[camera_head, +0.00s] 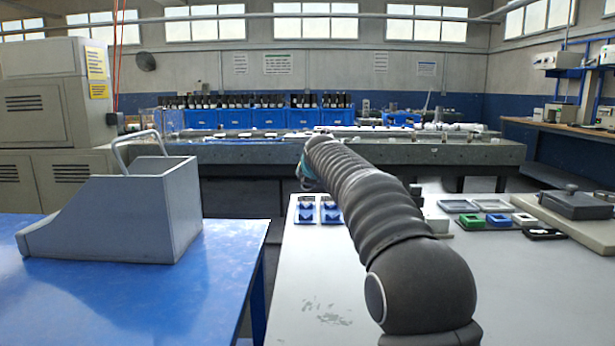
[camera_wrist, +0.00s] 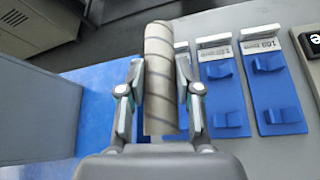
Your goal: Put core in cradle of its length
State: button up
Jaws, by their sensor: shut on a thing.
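The core (camera_wrist: 160,65) is a grey-brown tube with dark spiral seams. In the wrist view it lies lengthwise between the two fingers of my gripper (camera_wrist: 160,88), which is shut on it. In the head view the left cradle (camera_head: 306,209) and right cradle (camera_head: 330,212) show beside my arm, which hides the core.
The cradles stand on a pale grey table (camera_head: 310,270). A blue table (camera_head: 220,255) with a grey slanted bin (camera_head: 130,215) is to the left, across a gap. Small trays (camera_head: 492,205) and a dark box (camera_head: 575,205) lie on the right.

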jog(key=shift+a+f, duration=0.25)
jog(key=shift+f, duration=0.8)
jog(key=shift+f+b, duration=1.9)
jog(key=shift+f, duration=0.8)
jog(key=o, duration=1.2)
jog(key=shift+c, duration=0.2)
